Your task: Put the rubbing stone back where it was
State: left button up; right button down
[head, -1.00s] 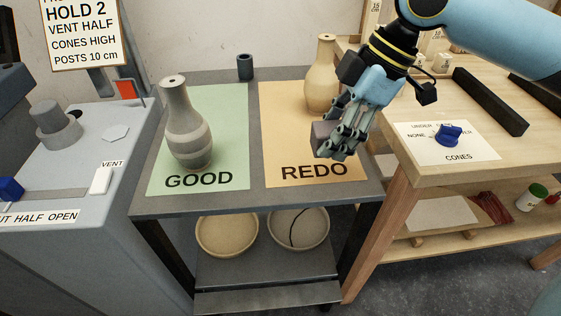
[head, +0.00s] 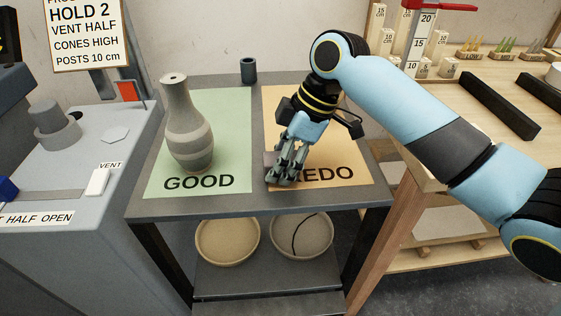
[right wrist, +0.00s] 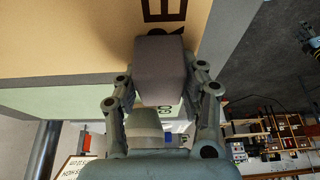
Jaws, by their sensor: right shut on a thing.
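The rubbing stone is a grey-brown block (right wrist: 162,68) between the fingers of my right gripper in the right wrist view. In the head view only a bit of the stone (head: 269,160) shows at the left of the fingers. My right gripper (head: 280,178) is shut on it, over the left edge of the tan REDO mat (head: 345,176), close to the mat's lettering. I cannot tell whether the stone touches the table. My left gripper is not in view.
A grey vase (head: 188,130) stands on the green GOOD mat (head: 232,110). A small dark cup (head: 248,70) stands at the table's back. Two round dishes (head: 227,241) (head: 301,236) lie on the shelf below. A wooden bench (head: 425,170) is at the right, with black bars (head: 498,104).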

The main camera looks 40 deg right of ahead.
jog(key=shift+r, duration=0.1)
jog(key=c, duration=0.8)
grip_release()
jog(key=shift+f, duration=0.2)
jog(key=shift+o, duration=0.2)
jog(key=p+v, duration=0.2)
jog(key=v, duration=1)
jog(key=shift+r, duration=0.25)
